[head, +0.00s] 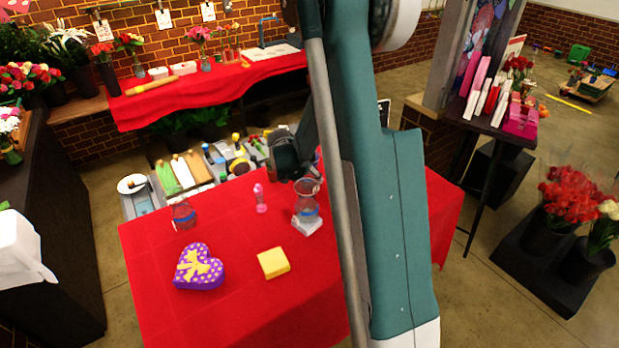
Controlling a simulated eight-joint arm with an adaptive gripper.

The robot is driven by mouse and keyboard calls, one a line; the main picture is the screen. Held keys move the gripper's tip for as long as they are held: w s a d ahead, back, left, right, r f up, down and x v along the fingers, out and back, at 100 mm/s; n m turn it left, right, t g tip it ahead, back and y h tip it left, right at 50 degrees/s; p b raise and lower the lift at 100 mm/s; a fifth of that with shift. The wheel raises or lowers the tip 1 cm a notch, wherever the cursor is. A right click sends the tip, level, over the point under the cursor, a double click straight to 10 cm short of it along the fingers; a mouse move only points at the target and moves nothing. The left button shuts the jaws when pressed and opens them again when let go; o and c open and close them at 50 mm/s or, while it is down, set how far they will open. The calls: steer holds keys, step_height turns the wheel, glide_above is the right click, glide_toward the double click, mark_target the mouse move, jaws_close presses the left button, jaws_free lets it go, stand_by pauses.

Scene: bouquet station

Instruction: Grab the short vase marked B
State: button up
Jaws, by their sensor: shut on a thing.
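My gripper (301,178) is a dark shape beside my teal arm link, over the back of the red-covered table. It is shut on a clear glass vase (307,188) with a blue band, at or just above a white block (307,225). The fingertips are small and partly hidden, and I cannot tell whether the vase touches the block. Another short glass vase (183,216) with a blue band stands upright on the table at the left. No letter is readable on either vase, so I cannot tell which is B.
The red table (215,312) also holds a pink bottle-like item (260,198), a purple heart box (198,268) with a yellow bow and a yellow block (273,262). A tool-filled tray (140,203) lies behind it. The table's front middle is clear.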

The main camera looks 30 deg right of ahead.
step_height(320, 180, up, 10)
stand_by(0.8)
stand_by(0.8)
